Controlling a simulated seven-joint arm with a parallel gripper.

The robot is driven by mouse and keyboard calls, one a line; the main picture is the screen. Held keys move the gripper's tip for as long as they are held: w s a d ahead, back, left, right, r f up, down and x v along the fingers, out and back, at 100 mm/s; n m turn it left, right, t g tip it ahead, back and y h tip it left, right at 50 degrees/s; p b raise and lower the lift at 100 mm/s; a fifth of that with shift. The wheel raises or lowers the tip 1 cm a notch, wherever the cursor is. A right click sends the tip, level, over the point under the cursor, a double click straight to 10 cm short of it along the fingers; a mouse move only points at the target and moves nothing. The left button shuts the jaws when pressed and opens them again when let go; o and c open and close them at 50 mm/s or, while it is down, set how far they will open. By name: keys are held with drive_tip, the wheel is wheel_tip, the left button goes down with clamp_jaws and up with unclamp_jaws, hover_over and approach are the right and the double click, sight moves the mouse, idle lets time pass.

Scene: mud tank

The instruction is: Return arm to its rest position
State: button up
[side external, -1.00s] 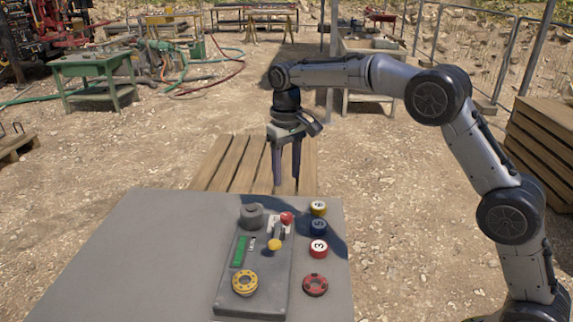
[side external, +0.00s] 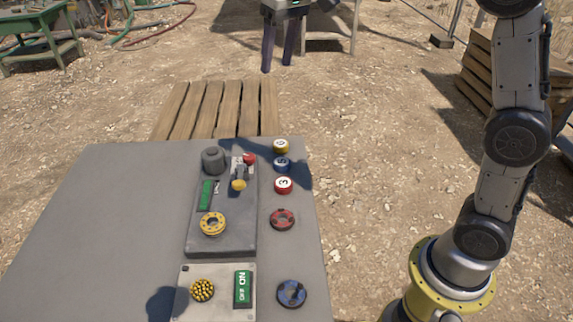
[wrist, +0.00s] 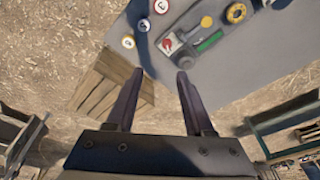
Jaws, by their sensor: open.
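My gripper (side external: 281,45) is at the top of the side external view, high above the ground and beyond the far edge of the table. Its two dark fingers point down and stand apart, with nothing between them. In the wrist view my gripper (wrist: 157,82) is also open and empty. The grey table (side external: 110,215) lies below with a control panel (side external: 222,238) on it. The upper part of my arm is cut off by the top of the side external view.
On the table are yellow (side external: 281,146), blue (side external: 281,164) and red (side external: 283,186) numbered pieces, a red ring (side external: 282,220), a blue ring (side external: 291,294) and a light box (side external: 215,308). A wooden pallet (side external: 215,108) lies behind the table. A green bench (side external: 42,45) stands far left.

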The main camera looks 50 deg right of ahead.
drive_tip(key=s+d+r+t, duration=0.2)
drive_tip(key=s, duration=1.5)
drive_tip(key=s+d+f+n+t, duration=0.1)
drive_tip(key=s+f, duration=0.9)
drive_tip(key=f, duration=0.2)
drive_tip(key=shift+s, duration=0.3)
